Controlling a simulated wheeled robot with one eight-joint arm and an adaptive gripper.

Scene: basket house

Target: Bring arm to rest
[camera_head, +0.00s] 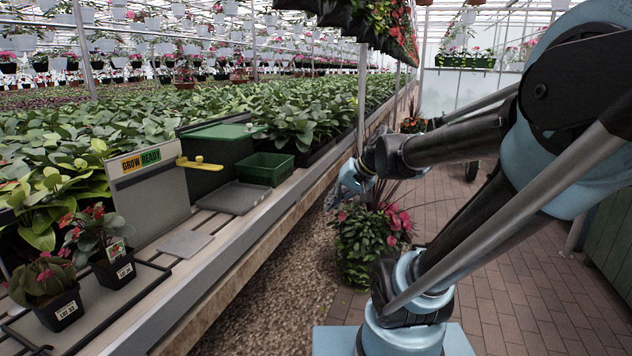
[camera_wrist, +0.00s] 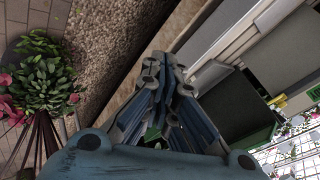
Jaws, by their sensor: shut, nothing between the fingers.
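My arm is blue and black and fills the right side of the head view. It is folded, with its upper link reaching left toward the bench edge. My gripper (camera_head: 350,182) is at the end of that link, above the gap beside the bench and apart from it. It is small and partly hidden there by the wrist. In the wrist view my gripper (camera_wrist: 165,70) shows its blue fingers close together with nothing between them.
The bench (camera_head: 262,218) on the left holds a dark box with a green lid (camera_head: 222,132), a green crate (camera_head: 264,168), a grey tray (camera_head: 234,198), a sign panel (camera_head: 150,190) and two potted plants (camera_head: 110,262). A flowering plant (camera_head: 365,245) stands on the floor below my arm. Brick paving (camera_head: 520,290) lies right.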

